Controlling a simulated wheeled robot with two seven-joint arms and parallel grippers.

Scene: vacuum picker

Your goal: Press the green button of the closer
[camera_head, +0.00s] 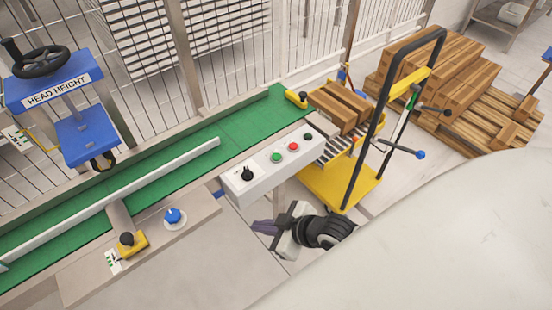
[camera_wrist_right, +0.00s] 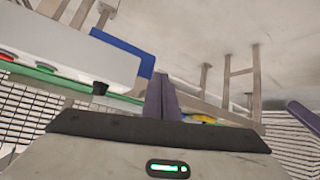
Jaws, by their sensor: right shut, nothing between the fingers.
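The white control box (camera_head: 266,168) sits at the edge of the green conveyor. On its top are a black knob (camera_head: 247,174), the green button (camera_head: 276,157), a red button (camera_head: 293,147) and a small black knob (camera_head: 308,136). My right gripper (camera_head: 258,227) is shut and empty, below and in front of the box, apart from it. In the right wrist view, the shut purple fingers (camera_wrist_right: 161,98) show beside the box (camera_wrist_right: 75,40), with the green button (camera_wrist_right: 46,69) and red button (camera_wrist_right: 7,57) at left. My left gripper is out of view.
The green conveyor belt (camera_head: 152,157) runs behind the box. A blue knob (camera_head: 173,217) and a yellow clamp (camera_head: 131,243) lie to the left. A yellow trolley (camera_head: 339,187) with a black handle and stacked boards (camera_head: 440,85) stand to the right.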

